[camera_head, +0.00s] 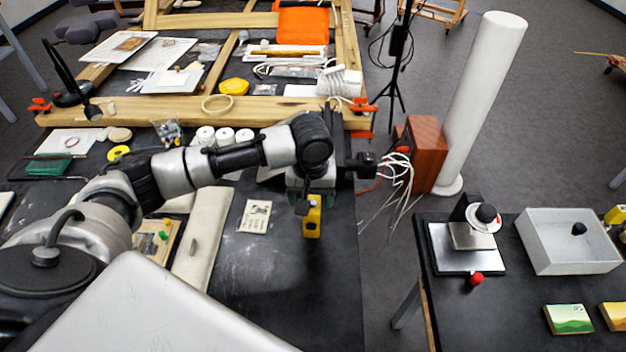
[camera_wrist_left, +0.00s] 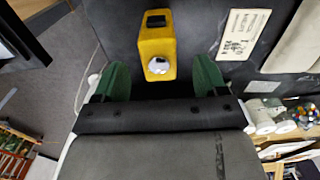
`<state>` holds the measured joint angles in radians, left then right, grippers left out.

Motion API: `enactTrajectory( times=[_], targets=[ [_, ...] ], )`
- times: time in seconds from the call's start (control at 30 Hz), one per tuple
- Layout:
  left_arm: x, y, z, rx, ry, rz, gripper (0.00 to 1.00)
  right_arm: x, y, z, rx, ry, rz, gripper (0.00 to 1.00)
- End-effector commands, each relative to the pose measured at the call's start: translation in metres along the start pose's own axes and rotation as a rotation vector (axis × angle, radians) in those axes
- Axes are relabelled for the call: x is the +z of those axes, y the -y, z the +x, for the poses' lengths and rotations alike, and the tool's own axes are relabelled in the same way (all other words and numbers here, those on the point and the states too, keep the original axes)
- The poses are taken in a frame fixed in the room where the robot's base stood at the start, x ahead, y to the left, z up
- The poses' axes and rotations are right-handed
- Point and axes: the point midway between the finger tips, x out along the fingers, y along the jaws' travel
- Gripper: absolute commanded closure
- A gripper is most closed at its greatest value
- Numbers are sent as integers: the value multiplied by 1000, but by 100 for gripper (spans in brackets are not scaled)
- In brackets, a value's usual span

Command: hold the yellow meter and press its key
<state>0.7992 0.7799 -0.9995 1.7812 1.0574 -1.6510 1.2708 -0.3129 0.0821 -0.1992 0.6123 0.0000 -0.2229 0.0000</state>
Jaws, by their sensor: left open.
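The yellow meter (camera_head: 312,222) lies on the black table near its right edge. In the left wrist view the yellow meter (camera_wrist_left: 156,42) shows a dark window at its far end and a round silver key (camera_wrist_left: 157,66) at its near end. My left gripper (camera_head: 312,200) is over the meter's far end in the head view. In the left wrist view my left gripper (camera_wrist_left: 158,80) is open, with one green finger on each side of the meter's near end, and gaps show between them. Whether the fingers are level with the meter is hard to tell. My right gripper is not in view.
A printed card (camera_head: 255,216) lies left of the meter. White rolls (camera_head: 225,136) stand behind my left arm. White cables (camera_head: 398,175) hang off the table's right edge. A second table with a white bin (camera_head: 567,262) stands at right. The black table in front of the meter is clear.

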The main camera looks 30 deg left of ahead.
Motion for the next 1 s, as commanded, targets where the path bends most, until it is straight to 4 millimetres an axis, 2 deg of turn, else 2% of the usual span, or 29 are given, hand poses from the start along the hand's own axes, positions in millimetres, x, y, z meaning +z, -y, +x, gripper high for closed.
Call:
enactTrajectory(
  times=[0.2, 0.4, 0.77, 1.0],
  targets=[
    [1, 0, 38, -1, 1, 1, 28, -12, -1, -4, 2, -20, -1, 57],
    [0, 0, 59, -1, 0, 0, 28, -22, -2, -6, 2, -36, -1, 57],
    [0, 0, 64, 0, -1, 1, 28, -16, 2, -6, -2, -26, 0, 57],
    [0, 0, 64, 0, -1, 1, 63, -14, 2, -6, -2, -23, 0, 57]
  ],
)
